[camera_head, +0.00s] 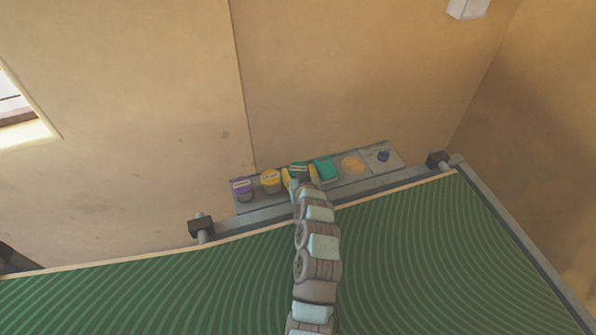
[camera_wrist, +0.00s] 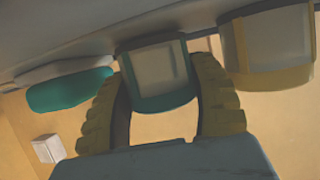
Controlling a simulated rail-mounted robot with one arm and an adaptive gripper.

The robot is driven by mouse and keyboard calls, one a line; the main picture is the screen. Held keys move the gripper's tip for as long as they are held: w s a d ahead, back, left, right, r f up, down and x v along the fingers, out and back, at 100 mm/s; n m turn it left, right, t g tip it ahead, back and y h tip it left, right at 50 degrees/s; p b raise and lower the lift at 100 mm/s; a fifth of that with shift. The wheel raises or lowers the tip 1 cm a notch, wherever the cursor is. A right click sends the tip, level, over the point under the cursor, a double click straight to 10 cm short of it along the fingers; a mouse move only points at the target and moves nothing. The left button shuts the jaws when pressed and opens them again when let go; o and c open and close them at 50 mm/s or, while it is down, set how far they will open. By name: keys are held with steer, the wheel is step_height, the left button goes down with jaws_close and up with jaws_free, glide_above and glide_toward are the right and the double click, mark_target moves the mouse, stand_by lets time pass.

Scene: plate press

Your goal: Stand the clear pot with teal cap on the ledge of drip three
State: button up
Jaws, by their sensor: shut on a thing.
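The clear pot with a teal cap (camera_wrist: 160,68) sits between the two yellow fingers of my gripper (camera_wrist: 164,80) in the wrist view. My gripper is shut on it, one finger on each side. The wrist view appears upside down, with the cap toward the bottom. In the head view only its dark teal cap (camera_head: 299,169) shows, over my gripper (camera_head: 301,179) at the grey ledge (camera_head: 340,192). I cannot tell whether its base touches the ledge. No drip number is readable.
A purple-capped pot (camera_head: 242,187) and a yellow-capped pot (camera_head: 270,180) stand left of it in the head view. A teal block (camera_head: 326,168), a yellow disc (camera_head: 352,164) and a small blue item (camera_head: 383,155) lie to its right. Black clamps (camera_head: 201,225) flank the ledge; a wall rises behind.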

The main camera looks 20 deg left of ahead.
steer(key=shift+f, duration=0.2)
steer(key=o, duration=1)
steer(key=shift+c, duration=0.2)
steer(key=shift+r, duration=0.15)
steer(key=shift+r, duration=0.15)
steer(key=v, duration=1.2)
steer(key=shift+b, duration=0.3)
